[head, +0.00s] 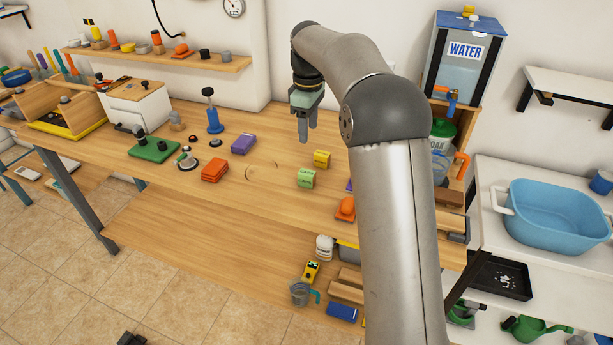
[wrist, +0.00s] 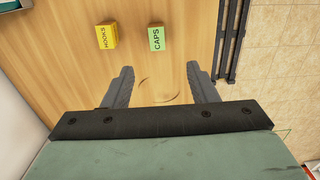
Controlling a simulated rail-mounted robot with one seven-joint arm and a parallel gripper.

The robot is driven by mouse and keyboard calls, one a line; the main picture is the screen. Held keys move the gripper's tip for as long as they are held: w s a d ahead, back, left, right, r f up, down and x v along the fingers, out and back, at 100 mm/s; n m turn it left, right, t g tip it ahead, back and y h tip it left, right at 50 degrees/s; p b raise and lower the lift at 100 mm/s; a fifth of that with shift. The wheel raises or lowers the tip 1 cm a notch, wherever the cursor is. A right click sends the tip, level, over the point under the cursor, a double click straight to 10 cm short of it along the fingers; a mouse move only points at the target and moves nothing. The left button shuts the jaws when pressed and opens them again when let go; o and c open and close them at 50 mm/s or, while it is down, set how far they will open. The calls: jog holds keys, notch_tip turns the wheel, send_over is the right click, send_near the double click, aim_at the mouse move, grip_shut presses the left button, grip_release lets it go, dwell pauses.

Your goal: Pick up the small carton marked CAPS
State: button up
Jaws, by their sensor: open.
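The small green carton marked CAPS (head: 306,178) stands on the wooden bench. In the wrist view the CAPS carton (wrist: 157,38) lies beyond my fingertips, near the top, with its label facing up. A yellow carton marked HOOKS (head: 321,159) stands just behind it, and it also shows in the wrist view (wrist: 107,36) to the left of the CAPS carton, apart from it. My gripper (head: 303,132) is above the bench, behind and to the left of both cartons, pointing down. In the wrist view my gripper (wrist: 160,75) has its fingers wide apart with nothing between them.
An orange block (head: 214,169) and a purple block (head: 243,144) lie left of the cartons. An orange item (head: 345,208) lies at the front right, near my arm. Faint curved marks (head: 262,171) lie on bare bench between.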

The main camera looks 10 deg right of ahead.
send_near(307, 172)
jog(key=f, duration=0.5)
jog(key=shift+s+f+p, duration=0.15)
jog(key=shift+s+p, duration=0.25)
jog(key=shift+w+f+p, duration=0.2)
jog(key=shift+f+p, duration=0.15)
jog(key=shift+f, duration=1)
jog(key=shift+w+f+p, duration=0.15)
jog(key=shift+f+p, duration=0.2)
jog(key=shift+f, duration=0.95)
jog(key=c, duration=1.1)
